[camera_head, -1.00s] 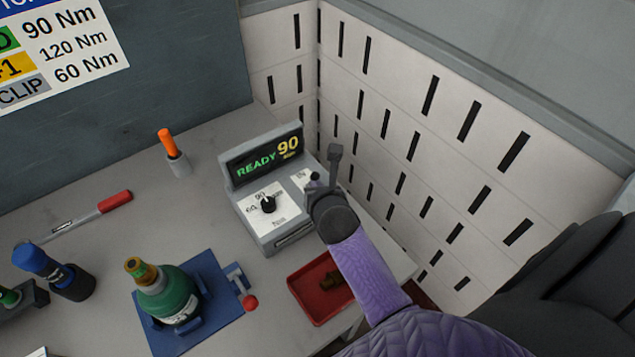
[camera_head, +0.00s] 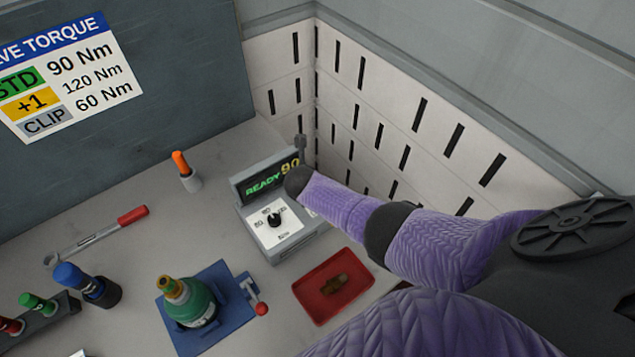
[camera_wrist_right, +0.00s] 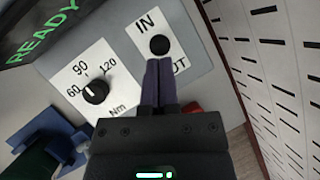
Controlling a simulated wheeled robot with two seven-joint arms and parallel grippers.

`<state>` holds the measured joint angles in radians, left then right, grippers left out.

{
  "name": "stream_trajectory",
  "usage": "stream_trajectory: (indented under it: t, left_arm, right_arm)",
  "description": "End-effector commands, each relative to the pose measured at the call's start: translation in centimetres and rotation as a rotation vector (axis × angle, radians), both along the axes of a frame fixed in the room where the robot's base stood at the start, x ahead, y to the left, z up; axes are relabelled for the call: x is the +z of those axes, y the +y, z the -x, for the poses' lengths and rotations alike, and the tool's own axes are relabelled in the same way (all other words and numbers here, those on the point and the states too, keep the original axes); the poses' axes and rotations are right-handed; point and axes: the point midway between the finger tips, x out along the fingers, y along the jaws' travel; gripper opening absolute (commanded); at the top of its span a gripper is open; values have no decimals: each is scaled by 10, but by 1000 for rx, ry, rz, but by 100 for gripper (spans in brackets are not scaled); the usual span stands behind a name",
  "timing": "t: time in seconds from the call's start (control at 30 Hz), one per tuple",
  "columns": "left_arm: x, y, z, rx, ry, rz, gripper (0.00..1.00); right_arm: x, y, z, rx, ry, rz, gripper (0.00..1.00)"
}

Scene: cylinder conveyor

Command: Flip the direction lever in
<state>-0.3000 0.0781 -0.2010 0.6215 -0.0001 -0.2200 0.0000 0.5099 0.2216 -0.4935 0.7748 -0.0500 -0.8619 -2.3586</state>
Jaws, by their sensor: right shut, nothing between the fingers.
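The console (camera_head: 283,225) stands on the bench with a display reading READY 90. In the right wrist view, its white IN/OUT plate (camera_wrist_right: 139,32) carries the round black knob of the direction lever (camera_wrist_right: 160,45). The knob lies between the two labels, close below IN; its tilt cannot be told. My right gripper (camera_wrist_right: 158,62) is shut and empty, its fingertips just below the knob, on the OUT side; contact cannot be told. The fingers cover part of the word OUT. In the head view, my right arm hides the plate and the lever. My left gripper is not in view.
A torque dial (camera_wrist_right: 95,91) sits left of the plate. A red tray (camera_head: 309,298) with a brown part lies in front of the console. A green bottle (camera_head: 193,304) stands in a blue fixture left of it. The slotted white wall (camera_head: 385,100) rises close behind on the right.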

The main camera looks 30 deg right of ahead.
Motion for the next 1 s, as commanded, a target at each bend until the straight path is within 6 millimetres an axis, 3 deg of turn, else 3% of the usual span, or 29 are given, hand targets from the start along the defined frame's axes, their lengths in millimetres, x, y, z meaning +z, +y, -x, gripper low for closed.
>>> stream_trajectory:
  t: [0.37, 0.73, 1.0]
  left_arm:
    - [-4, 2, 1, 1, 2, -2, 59]
    - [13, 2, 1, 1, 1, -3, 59]
    - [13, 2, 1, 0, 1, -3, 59]
  right_arm:
    - [-1, 1, -6, 1, -3, -2, 0]
    - [16, 1, -6, 1, -4, -3, 0]
    - [15, 1, -6, 2, -5, -2, 0]
